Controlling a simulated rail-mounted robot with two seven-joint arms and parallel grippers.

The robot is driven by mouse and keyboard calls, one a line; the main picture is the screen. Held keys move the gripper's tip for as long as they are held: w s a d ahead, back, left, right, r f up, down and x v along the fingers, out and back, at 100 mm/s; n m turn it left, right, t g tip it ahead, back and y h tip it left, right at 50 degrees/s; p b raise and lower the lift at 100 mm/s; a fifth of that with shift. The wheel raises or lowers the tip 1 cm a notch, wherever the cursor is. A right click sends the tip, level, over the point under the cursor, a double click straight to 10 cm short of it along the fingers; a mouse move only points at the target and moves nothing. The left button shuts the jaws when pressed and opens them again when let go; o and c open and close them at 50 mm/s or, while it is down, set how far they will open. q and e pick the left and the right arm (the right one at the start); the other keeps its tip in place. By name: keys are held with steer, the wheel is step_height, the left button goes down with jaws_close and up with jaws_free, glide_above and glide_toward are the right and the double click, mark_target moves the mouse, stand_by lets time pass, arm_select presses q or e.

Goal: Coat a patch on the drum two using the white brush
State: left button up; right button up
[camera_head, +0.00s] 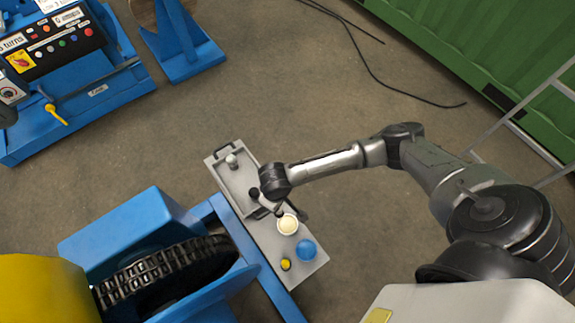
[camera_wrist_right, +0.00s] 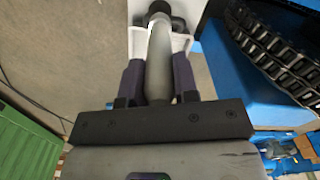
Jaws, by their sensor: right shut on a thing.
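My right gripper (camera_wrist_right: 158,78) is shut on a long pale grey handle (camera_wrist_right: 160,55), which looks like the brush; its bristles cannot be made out. In the head view the same gripper (camera_head: 267,203) is over the grey tray bench (camera_head: 239,197), close beside a round cream-white pot (camera_head: 288,224). Whether the brush touches that pot is unclear. A yellow drum (camera_head: 42,290) lies at the lower left, partly cut off; no number shows on it. My left gripper is not in view.
A blue pot (camera_head: 306,250) and a small yellow item (camera_head: 286,264) sit on the bench's near end. A pale knobbed item (camera_head: 231,160) is in its far tray. A black chain (camera_head: 150,272) and blue frame (camera_head: 118,228) stand left. Open floor lies beyond.

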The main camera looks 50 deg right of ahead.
arm_select(q)
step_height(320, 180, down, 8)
steer(key=b, duration=0.7)
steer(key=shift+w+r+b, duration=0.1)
steer(key=shift+b, duration=0.3)
arm_select(e)
steer(key=s+f, duration=0.3)
steer(key=f, duration=0.6)
steer(key=shift+s+d+f, duration=0.2)
steer(key=shift+d+f, duration=0.15)
steer(key=shift+d, duration=0.1)
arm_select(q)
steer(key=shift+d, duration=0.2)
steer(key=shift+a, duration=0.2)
arm_select(e)
steer(key=shift+f, duration=0.25)
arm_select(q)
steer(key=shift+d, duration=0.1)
arm_select(e)
steer(key=shift+f, duration=0.25)
arm_select(q)
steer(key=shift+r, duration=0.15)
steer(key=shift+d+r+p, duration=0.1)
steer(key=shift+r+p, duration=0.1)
steer(key=shift+p, duration=0.1)
stand_by(0.6)
